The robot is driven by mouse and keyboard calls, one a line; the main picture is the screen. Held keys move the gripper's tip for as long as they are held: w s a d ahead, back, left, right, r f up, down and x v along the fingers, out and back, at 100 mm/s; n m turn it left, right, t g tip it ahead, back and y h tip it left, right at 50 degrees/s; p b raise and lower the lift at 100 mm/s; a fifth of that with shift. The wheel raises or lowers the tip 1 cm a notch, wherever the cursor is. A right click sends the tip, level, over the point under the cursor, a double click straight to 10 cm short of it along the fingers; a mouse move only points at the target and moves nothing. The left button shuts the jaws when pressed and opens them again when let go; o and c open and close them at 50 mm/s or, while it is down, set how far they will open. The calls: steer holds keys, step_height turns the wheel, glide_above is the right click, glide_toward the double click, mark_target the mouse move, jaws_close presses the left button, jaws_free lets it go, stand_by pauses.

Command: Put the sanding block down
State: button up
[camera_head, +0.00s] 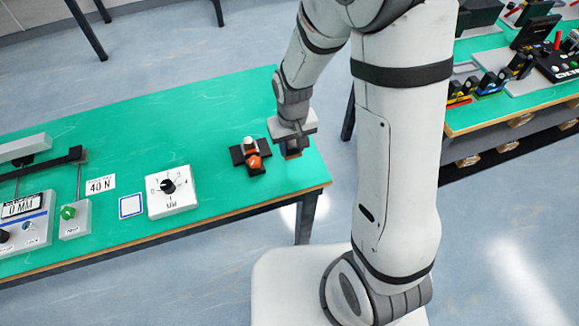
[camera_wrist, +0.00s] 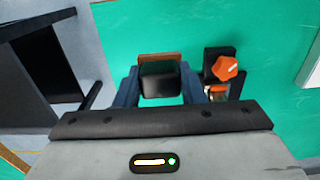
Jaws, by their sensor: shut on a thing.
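The sanding block (camera_wrist: 160,80), black with a brown strip along one side, sits between the two blue fingers of my gripper (camera_wrist: 160,88) in the wrist view. My gripper is shut on it. In the head view my gripper (camera_head: 292,136) is over the right end of the green table, with the small dark and brownish block (camera_head: 292,153) beneath it. I cannot tell whether the block touches the table top.
A black fixture with an orange knob (camera_head: 253,162) stands close left of my gripper; its orange knob (camera_wrist: 228,67) also shows in the wrist view. A white dial box (camera_head: 172,192), a blue-framed card (camera_head: 131,206) and a "40 N" label (camera_head: 101,184) lie farther left. The green table's (camera_head: 215,115) back part is clear.

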step_height(320, 180, down, 8)
steer(key=shift+w+r, duration=0.1)
steer(key=shift+r, duration=0.05)
stand_by(0.4)
steer(key=shift+f, duration=0.25)
steer(key=o, duration=1)
steer(key=shift+o, duration=0.2)
steer(key=shift+r, duration=0.1)
